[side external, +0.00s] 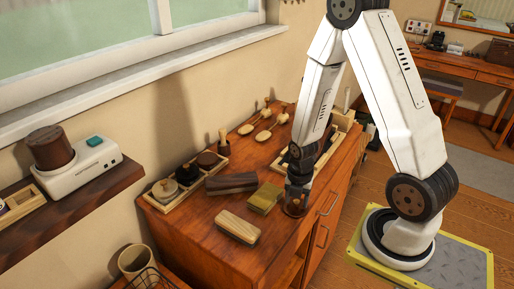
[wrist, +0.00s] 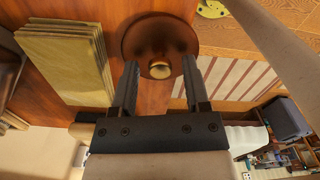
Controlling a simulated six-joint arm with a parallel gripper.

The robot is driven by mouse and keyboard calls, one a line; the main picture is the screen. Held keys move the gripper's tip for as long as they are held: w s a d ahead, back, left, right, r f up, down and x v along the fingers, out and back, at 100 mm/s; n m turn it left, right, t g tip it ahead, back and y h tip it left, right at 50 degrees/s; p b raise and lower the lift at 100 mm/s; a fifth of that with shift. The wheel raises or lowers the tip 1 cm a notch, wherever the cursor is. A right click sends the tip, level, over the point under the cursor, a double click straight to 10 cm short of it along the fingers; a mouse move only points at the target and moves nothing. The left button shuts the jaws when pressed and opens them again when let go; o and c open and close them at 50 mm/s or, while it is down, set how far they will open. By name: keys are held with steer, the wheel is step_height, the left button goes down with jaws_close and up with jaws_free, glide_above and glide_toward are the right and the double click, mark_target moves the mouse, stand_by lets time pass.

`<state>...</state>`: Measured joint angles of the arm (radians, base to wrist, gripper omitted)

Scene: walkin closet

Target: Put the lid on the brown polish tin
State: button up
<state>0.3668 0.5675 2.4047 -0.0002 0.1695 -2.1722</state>
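A round, dark brown lid-like disc (wrist: 133,40) with a pale-topped knob (wrist: 160,70) lies on the wooden cabinet top in the wrist view. My gripper (wrist: 160,68) is open above it, with the fingers on either side of the knob and apart from it. In the side view my gripper (side external: 297,195) points down at the cabinet's front edge, and the disc (side external: 294,210) is partly hidden under it. A shallow wooden tray (side external: 151,203) at the back left holds a brown tin (side external: 207,160), a black one (side external: 187,174) and a pale-topped one (side external: 165,189). Which is the polish tin is unclear.
Brushes (side external: 231,183) (side external: 238,228) and a yellowish block (side external: 265,198) lie between the tray and my gripper; folded yellow cloth-like layers (wrist: 65,60) show in the wrist view. Spoon-shaped wooden tools (side external: 265,135) lie behind. A slatted wooden tray (side external: 346,122) stands to the right.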

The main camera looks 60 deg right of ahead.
jaws_close()
steer(key=shift+r, duration=2.7)
step_height(320, 180, up, 10)
steer(key=w+d+r+m, duration=0.1)
steer(key=w, duration=0.8)
steer(key=w+d+r, duration=0.1)
steer(key=w+d, duration=0.1)
steer(key=w, duration=0.8)
steer(key=w+a+f+m, duration=0.2)
steer(key=w+a, duration=0.1)
steer(key=w, duration=1.2)
steer(key=shift+w+f, duration=0.15)
steer(key=shift+f, duration=2.45)
